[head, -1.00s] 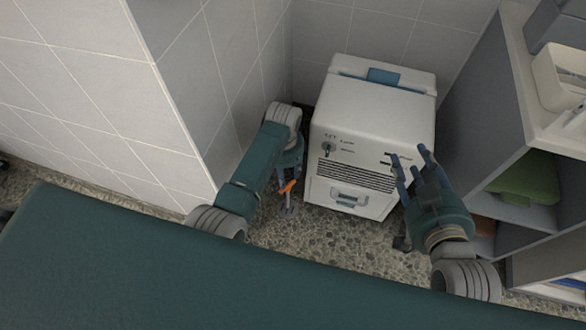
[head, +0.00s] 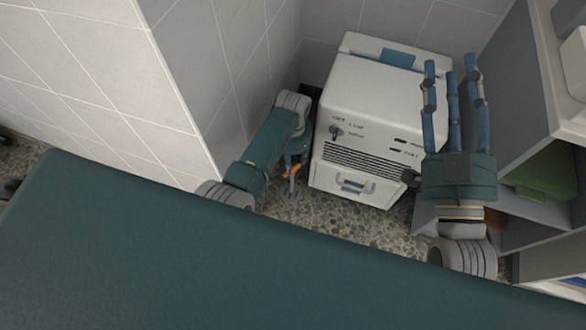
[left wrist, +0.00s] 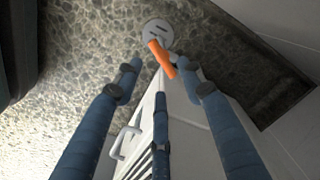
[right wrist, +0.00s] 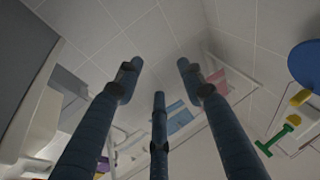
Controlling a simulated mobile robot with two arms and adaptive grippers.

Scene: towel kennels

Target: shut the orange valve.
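The orange valve handle (head: 293,171) stands low at the left of the white machine, near the pebbled floor. In the left wrist view the orange handle (left wrist: 162,58) lies ahead, near the tips of my left gripper (left wrist: 157,70). Those fingers are spread and apart, with the handle's near end between or just beyond the tips; contact cannot be told. In the head view my left gripper (head: 298,150) is partly hidden by its own arm. My right gripper (head: 456,85) is raised at the right, open and empty, its fingers pointing up the picture.
The white machine (head: 370,100) fills the space right of the valve. A tiled wall (head: 200,100) stands close on the left. A grey shelf unit (head: 515,80) with a green item (head: 545,172) is close to my right arm. Pebbled floor (head: 345,222) shows in front of the machine.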

